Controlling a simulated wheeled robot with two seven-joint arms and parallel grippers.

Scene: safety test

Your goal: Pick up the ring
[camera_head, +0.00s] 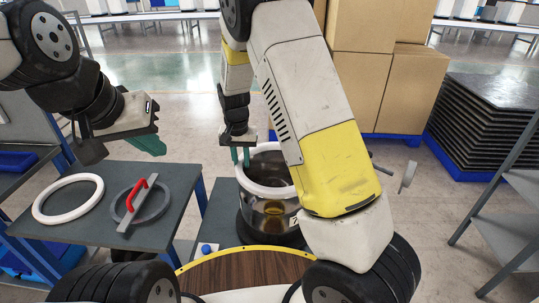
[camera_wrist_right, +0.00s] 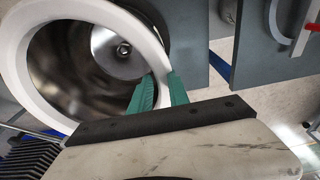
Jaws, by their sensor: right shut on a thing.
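A white ring (camera_head: 262,189) is at the mouth of a shiny metal vessel (camera_head: 268,217). My right gripper (camera_head: 240,156) is shut on this ring, its green fingers pointing down at the ring's left side. In the right wrist view the green fingers (camera_wrist_right: 158,92) pinch the wall of the white ring (camera_wrist_right: 14,62), and the vessel's inside shows through it. I cannot tell whether the ring touches the vessel. My left gripper (camera_head: 150,145) hangs above the table, apart from everything; its finger gap is not clear. A second white ring (camera_head: 38,211) lies flat on the left table.
The grey left table (camera_head: 180,190) also bears a dark ring (camera_head: 157,208) with a grey bar and red handle (camera_head: 137,190). Cardboard boxes (camera_head: 360,85) and stacked black trays (camera_head: 485,120) stand behind. A grey shelf (camera_head: 510,200) is at right. Floor is open between table and boxes.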

